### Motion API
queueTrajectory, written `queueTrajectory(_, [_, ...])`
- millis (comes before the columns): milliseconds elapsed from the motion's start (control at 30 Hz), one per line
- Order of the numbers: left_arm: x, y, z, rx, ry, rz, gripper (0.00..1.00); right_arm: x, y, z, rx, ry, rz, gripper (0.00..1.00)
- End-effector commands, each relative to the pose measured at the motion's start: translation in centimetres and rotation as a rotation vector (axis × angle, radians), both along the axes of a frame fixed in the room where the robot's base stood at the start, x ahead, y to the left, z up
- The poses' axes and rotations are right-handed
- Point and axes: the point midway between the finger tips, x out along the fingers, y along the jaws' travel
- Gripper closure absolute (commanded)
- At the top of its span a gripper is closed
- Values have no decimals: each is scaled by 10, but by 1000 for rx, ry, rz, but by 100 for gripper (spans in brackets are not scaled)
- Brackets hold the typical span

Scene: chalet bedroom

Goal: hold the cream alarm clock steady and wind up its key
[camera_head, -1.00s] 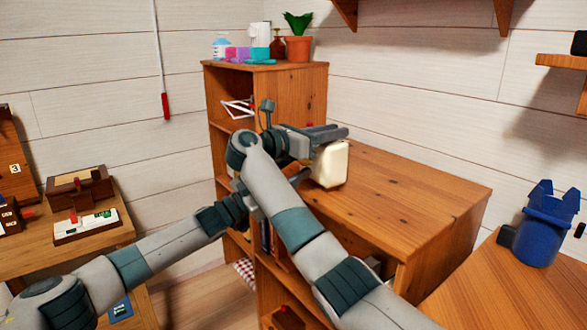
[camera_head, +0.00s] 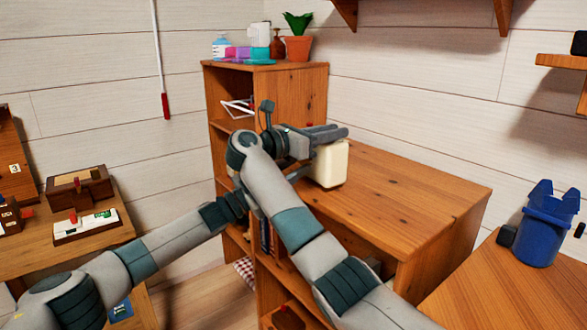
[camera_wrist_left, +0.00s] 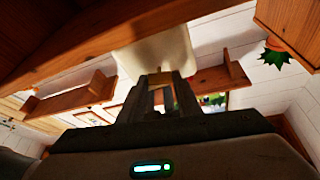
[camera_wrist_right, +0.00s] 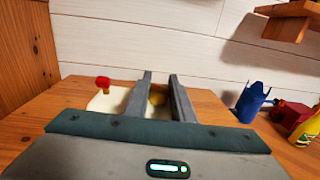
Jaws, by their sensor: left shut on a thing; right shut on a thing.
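The cream alarm clock (camera_head: 329,165) stands at the near left part of the desk top, with a plain side toward me. A red knob (camera_wrist_right: 103,82) on its top shows in the right wrist view. My right gripper (camera_head: 335,132) reaches across the clock's upper part. In the right wrist view its fingers (camera_wrist_right: 160,82) are close around a small brass piece (camera_wrist_right: 157,98), which looks like the key. My left gripper (camera_wrist_left: 166,80) is shut with its fingertips against the cream body (camera_wrist_left: 158,58); its exact grip is partly hidden. In the head view it is behind my right arm.
The wooden desk top (camera_head: 410,195) is clear right of the clock. A tall bookcase (camera_head: 300,95) stands behind, with a potted plant (camera_head: 298,46) on top. A blue bin-like holder (camera_head: 543,230) stands at the right. A side table with wooden boxes is at the left.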

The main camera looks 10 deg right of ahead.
Motion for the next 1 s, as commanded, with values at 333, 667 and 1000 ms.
queueTrajectory(333, [1, 1, 0, 12, -29, 0, 91, 0, -1, 0, 0, 1, -1, 100])
queueTrajectory(667, [0, 0, 0, 12, -28, 0, 50, 0, 0, 0, 0, 1, -1, 100])
queueTrajectory(1000, [-3, 15, -7, 13, -26, 1, 50, 0, 0, 0, 0, 1, -1, 100])
